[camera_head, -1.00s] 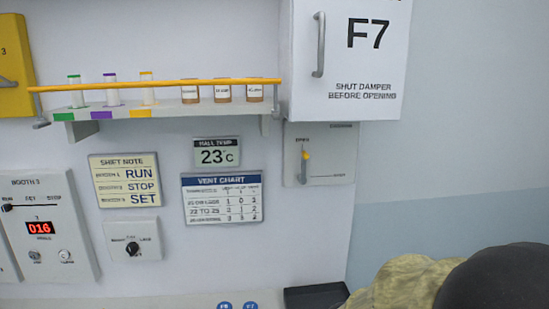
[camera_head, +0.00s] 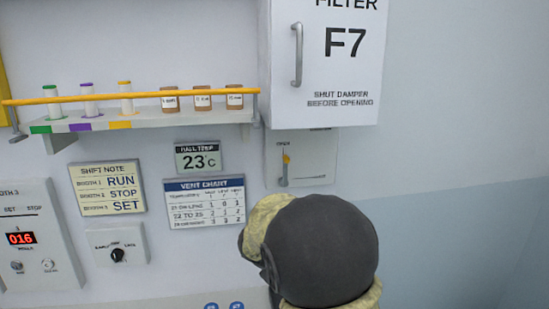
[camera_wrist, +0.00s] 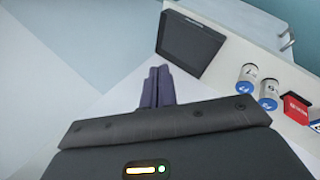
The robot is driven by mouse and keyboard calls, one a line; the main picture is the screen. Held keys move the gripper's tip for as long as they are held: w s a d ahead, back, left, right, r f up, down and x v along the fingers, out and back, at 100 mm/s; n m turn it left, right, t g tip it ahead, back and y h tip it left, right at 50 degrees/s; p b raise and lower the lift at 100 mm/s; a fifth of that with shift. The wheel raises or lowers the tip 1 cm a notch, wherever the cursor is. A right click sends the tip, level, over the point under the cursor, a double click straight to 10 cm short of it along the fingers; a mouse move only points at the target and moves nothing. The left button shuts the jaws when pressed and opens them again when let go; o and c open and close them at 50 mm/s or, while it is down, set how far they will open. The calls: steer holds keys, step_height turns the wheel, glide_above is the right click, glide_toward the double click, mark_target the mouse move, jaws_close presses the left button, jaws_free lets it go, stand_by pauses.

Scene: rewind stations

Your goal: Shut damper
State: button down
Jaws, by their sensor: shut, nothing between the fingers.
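The damper panel (camera_head: 312,165) is a pale plate on the wall below the filter cabinet. Its lever (camera_head: 285,168) has a yellow tip and stands upright, the tip near the word OPEN at the top left. The filter cabinet (camera_head: 350,75), marked F7, reads "Shut damper before opening"; its door looks closed. In the wrist view my gripper (camera_wrist: 158,72) is shut and empty, its dark fingers together. It points toward the wall and counter, apart from the things there. In the head view my arm covers the area below the damper panel and hides the gripper.
A dark tray (camera_wrist: 190,43), white containers (camera_wrist: 247,80) and a red box (camera_wrist: 297,108) are on the counter. A shelf (camera_head: 150,120) with a yellow rail holds vials and jars left of the cabinet. The wall to the right is bare.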

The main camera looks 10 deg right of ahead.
steer(key=w+a+r+n+t+h+p, duration=0.1)
steer(key=w+a+r+t+h, duration=0.15)
steer(key=w+a+r, duration=0.35)
steer(key=w+a+r+n+t+h+p, duration=0.1)
steer(key=w+a+r+t+h, duration=0.2)
steer(key=r, duration=0.5)
steer(key=w+a+r+n+t+h+p, duration=0.1)
steer(key=w+a+r+t, duration=0.25)
steer(key=w+r, duration=0.35)
steer(key=p, duration=0.6)
glide_toward(282, 157)
steer(key=w, duration=0.4)
steer(key=d+p, duration=0.1)
steer(key=d, duration=0.2)
steer(key=shift+s+d+r+p, duration=0.2)
steer(key=shift+s+d+p, duration=0.1)
steer(key=shift+s+p, duration=0.05)
steer(key=shift+d+f, duration=0.15)
steer(key=shift+d, duration=0.1)
steer(key=shift+a, duration=0.1)
steer(key=shift+w+a+y, duration=0.15)
steer(key=shift+w+y, duration=0.05)
steer(key=shift+y, duration=0.05)
